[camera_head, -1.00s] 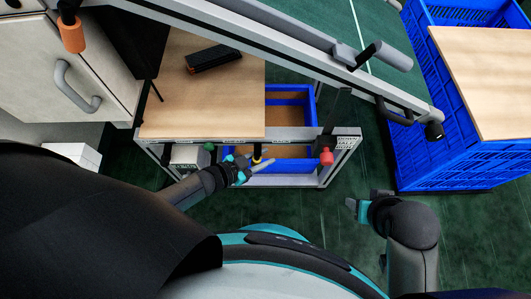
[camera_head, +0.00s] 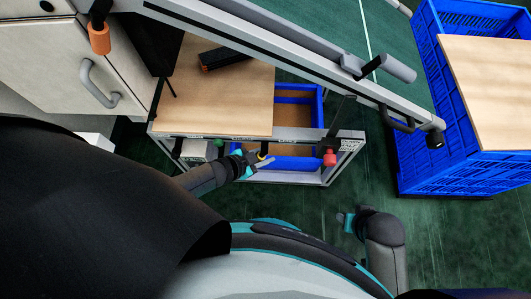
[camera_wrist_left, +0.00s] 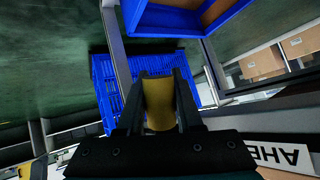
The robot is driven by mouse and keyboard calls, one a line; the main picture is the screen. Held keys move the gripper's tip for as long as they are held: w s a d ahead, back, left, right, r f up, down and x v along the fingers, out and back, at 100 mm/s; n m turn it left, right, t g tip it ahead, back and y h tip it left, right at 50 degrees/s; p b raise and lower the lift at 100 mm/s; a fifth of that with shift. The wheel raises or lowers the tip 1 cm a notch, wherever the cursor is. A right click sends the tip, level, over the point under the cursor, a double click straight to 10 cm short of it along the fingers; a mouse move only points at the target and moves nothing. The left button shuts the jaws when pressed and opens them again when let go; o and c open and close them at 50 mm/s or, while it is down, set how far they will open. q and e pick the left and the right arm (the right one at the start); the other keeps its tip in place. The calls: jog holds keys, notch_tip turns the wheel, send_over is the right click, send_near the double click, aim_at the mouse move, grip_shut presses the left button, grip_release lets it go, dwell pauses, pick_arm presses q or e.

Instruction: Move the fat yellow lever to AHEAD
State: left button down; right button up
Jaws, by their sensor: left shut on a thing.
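The fat yellow lever (camera_wrist_left: 159,104) shows in the left wrist view between the two dark fingers of my left gripper (camera_wrist_left: 160,100), which is shut on it. In the head view my left gripper (camera_head: 257,161) is at the front rail of the wooden-topped bench, with a bit of the yellow lever (camera_head: 263,157) showing at its tips. A white label (camera_wrist_left: 277,153), partly cut off and upside down, reads "AHE" right of the lever in the wrist view. My right gripper (camera_head: 343,218) hangs away from the bench; its jaws are too small to judge.
A red knob (camera_head: 330,158) stands right of my left gripper on the rail, and a green knob (camera_head: 218,143) left of it. An orange-ended handle (camera_head: 99,38) is at upper left. A blue crate (camera_head: 445,160) stands right. Green floor is open between crate and bench.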

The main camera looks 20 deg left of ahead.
pick_arm(q)
jog(key=c, duration=0.6)
grip_release()
jog(key=p+v, duration=0.3)
jog(key=v, duration=0.1)
jog(key=shift+p+v, duration=3.05)
jog(key=shift+v, duration=2.6)
pick_arm(e)
jog(key=s+d+f, duration=0.7)
jog(key=s+f, duration=0.3)
jog(key=s, duration=0.2)
jog(key=shift+d+f+g+h, duration=0.15)
jog(key=shift+d+g+h, duration=0.15)
jog(key=shift+h, duration=0.1)
jog(key=shift+s, duration=0.1)
